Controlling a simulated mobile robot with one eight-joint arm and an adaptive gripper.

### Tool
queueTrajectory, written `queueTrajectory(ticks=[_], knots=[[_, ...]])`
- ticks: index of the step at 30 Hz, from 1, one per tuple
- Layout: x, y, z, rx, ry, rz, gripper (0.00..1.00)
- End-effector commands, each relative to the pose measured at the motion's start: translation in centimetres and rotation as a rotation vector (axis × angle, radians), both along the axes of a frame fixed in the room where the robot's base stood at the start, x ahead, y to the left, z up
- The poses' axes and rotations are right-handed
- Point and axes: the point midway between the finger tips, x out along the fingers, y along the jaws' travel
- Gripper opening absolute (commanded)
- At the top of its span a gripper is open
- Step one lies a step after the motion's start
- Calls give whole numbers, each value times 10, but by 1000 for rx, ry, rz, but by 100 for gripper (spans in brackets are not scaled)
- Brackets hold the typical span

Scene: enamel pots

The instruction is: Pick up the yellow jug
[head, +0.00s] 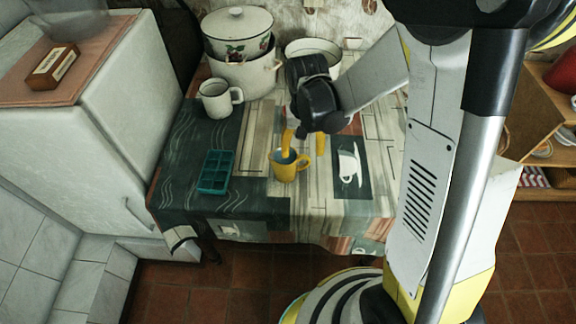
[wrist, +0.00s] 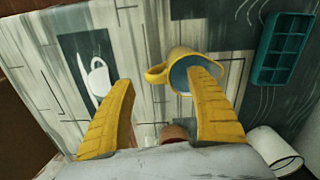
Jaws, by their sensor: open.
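The yellow jug (head: 291,171) is a mug-like vessel with a blue inside, standing upright on the table. Its handle points right in the head view. My gripper (head: 303,152) is just above it, open, with its two yellow fingers spread. In the wrist view, the jug (wrist: 158,74) shows between and beyond the fingertips of my gripper (wrist: 162,78), with its handle to the left. The right finger there overlaps the jug's mouth and hides part of it. I cannot tell whether that finger is inside the mouth or only above it.
A teal compartment tray (head: 216,171) lies left of the jug. A white mug (head: 219,98) stands behind the tray, and white pots (head: 244,75) stand at the back. The white cup on the patterned cloth is printed. The table's front edge (head: 270,236) is clear.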

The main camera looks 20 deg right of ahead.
Motion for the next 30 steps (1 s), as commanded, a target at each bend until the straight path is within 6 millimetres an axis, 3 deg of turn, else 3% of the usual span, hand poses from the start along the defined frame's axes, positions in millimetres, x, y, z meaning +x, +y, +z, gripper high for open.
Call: queueTrajectory(ticks=[5, 12, 20, 27, 30], knots=[[2, -2, -13, 0, 0, 0, 66], [6, -7, -51, 0, -1, 1, 66], [5, -7, -54, 0, -1, 1, 66], [5, -7, -53, 0, -1, 0, 0], [5, -7, -53, 0, -1, 0, 0]])
